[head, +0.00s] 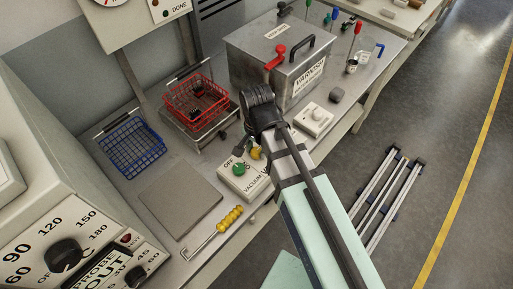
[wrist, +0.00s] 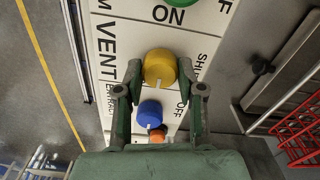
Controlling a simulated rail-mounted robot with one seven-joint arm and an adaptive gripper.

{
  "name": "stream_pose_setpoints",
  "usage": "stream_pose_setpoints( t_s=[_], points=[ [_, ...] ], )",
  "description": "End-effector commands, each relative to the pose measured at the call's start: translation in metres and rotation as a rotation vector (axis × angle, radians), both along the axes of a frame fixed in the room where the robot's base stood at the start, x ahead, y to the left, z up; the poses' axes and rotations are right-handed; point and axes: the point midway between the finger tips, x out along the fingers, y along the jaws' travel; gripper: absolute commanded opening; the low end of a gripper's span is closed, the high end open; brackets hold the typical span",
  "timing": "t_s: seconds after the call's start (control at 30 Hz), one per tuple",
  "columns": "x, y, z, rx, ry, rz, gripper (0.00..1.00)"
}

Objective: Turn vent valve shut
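The vent valve is a yellow round knob (wrist: 159,66) on a white panel (wrist: 113,42), beside the printed word VENT. Its white pointer line points down in the wrist view, and part of a word starting SH is printed to its right. In the head view the yellow knob (head: 256,153) is partly hidden by my arm. My gripper (wrist: 160,80) is open, with one finger on each side of the knob. The fingertips are close to its sides; I cannot tell whether they touch. The gripper also shows in the head view (head: 249,146).
A green knob (head: 240,169) sits beside the yellow one, and a blue knob (wrist: 149,113) and an orange knob (wrist: 157,135) lie below it in the wrist view. A red wire basket (head: 196,98) and a metal varnish tank (head: 282,65) stand nearby.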

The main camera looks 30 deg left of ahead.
Motion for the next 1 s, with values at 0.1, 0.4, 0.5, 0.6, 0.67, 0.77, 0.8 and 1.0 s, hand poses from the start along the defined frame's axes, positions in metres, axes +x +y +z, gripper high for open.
stream_pose_setpoints(
  t_s=[0.1, 0.4, 0.5, 0.6, 0.67, 0.77, 0.8, 1.0],
  points=[
    [-0.0002, -0.0005, -0.0003, -0.002, 0.001, 0.003, 0.04],
    [-0.0001, -0.0005, 0.0003, -0.003, 0.001, 0.082, 0.04],
    [-0.0001, -0.0003, 0.0006, -0.003, 0.001, 0.141, 0.04],
    [-0.0001, -0.0003, 0.0008, -0.003, 0.001, 0.216, 0.04],
    [-0.0001, -0.0003, 0.0009, -0.002, 0.001, 0.267, 0.04],
    [-0.0001, -0.0001, 0.0009, -0.002, 0.001, 0.360, 0.04],
    [-0.0001, 0.0000, 0.0008, -0.002, 0.001, 0.399, 0.04],
    [-0.0002, 0.0002, 0.0004, -0.002, 0.001, 0.589, 0.04]
  ],
)
